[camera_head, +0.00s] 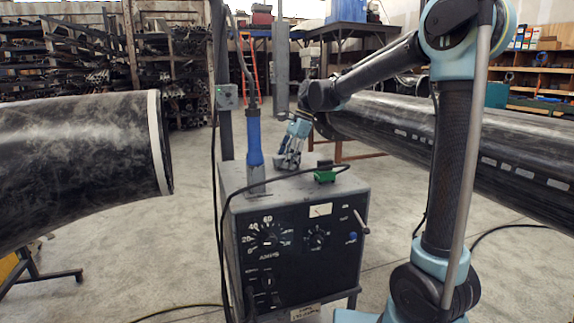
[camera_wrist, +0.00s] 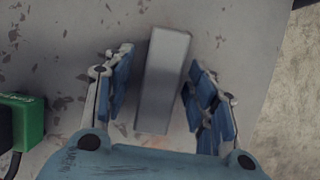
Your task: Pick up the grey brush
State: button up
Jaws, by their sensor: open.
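A grey oblong block, which I take for the grey brush (camera_wrist: 163,80), lies on the worn grey top of the machine in the wrist view. My gripper (camera_wrist: 160,100) is open, with one blue-padded finger on each side of the block. Small gaps show between the block and both fingers. In the head view my gripper (camera_head: 288,160) points down at the rear of the machine top. I cannot make out the brush there for certain.
The black-fronted machine (camera_head: 295,250) stands mid-floor. A green clamp (camera_head: 325,174) sits on its top, also at the wrist view's left (camera_wrist: 25,122). A blue-handled tool (camera_head: 254,145) stands upright there. Large dark pipes flank it, left (camera_head: 80,160) and right (camera_head: 510,150).

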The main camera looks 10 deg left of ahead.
jog(key=shift+f, duration=0.1)
dwell(0.3)
jog(key=c, duration=1.2)
notch_tip(320, 180, up, 11)
jog(key=shift+f, duration=0.2)
jog(key=shift+o, duration=1.2)
jog(key=shift+w, duration=0.1)
jog(key=shift+c, duration=0.3)
